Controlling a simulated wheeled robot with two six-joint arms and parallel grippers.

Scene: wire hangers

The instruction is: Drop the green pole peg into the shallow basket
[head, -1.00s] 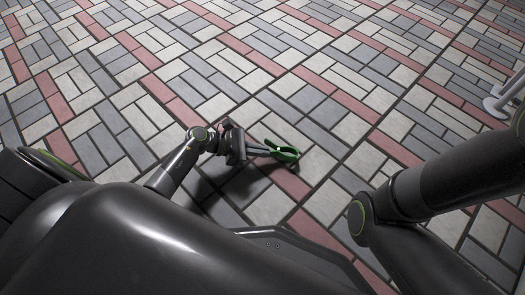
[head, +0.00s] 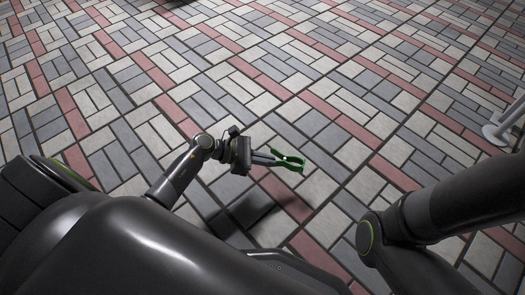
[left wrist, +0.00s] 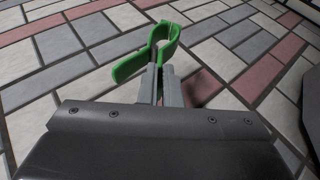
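The green pole peg (head: 289,161) is held out in front of my left gripper (head: 272,159), above the paved floor. In the left wrist view the peg (left wrist: 128,66) shows a rounded loop at the far end and two arms spreading back toward me. No basket is in view.
The floor is paved with grey, white and red bricks (head: 330,110) and is clear ahead. A pale metal stand base (head: 497,134) stands at the right edge.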

